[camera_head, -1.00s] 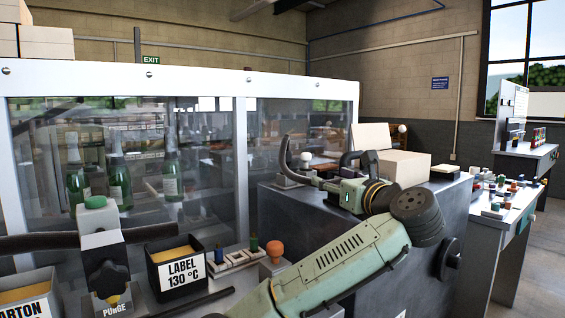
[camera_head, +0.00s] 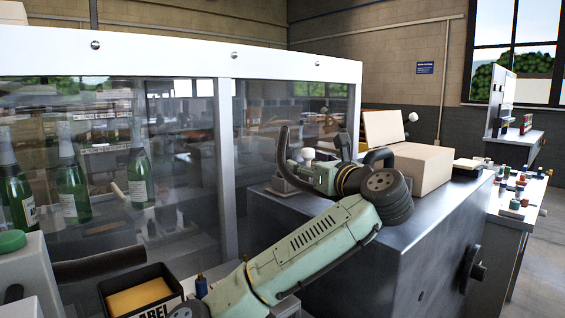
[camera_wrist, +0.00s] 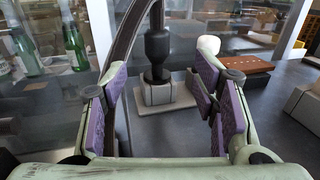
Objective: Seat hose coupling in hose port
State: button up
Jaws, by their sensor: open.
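The black hose coupling (camera_wrist: 157,50) stands upright in the wrist view, with its lower end at a grey block on a flat base, which looks like the hose port (camera_wrist: 158,92). I cannot tell how deep it sits. The dark hose (camera_wrist: 128,32) arcs from the top down to the left, behind the left finger; it also shows in the head view (camera_head: 282,148). My gripper (camera_wrist: 163,100) is open and empty, its purple-padded fingers apart to either side of the coupling, which is farther out. In the head view my arm largely hides the port.
The glass-walled enclosure (camera_head: 228,165) with green bottles (camera_head: 72,185) stands left of my arm. A cardboard box (camera_head: 420,167) sits on the grey cabinet top (camera_head: 440,205) behind my wrist. A white knob (camera_wrist: 208,45) stands close to the right of the coupling.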

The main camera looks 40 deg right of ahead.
aim_at(288, 158)
jog(key=w, duration=0.2)
jog(key=w+p, duration=0.1)
jog(key=w, duration=0.1)
jog(key=shift+d, duration=0.25)
jog(key=shift+w+d+f+p, duration=0.15)
jog(key=shift+w+p, duration=0.3)
jog(key=shift+w, duration=0.5)
jog(key=shift+w+d+p, duration=0.15)
jog(key=shift+w+p, duration=0.3)
jog(key=shift+w, duration=0.55)
jog(key=shift+w+d+f+p, duration=0.15)
jog(key=shift+w+p, duration=0.3)
jog(key=shift+w, duration=0.5)
jog(key=shift+c, duration=0.4)
jog(key=shift+r, duration=0.1)
grip_shut()
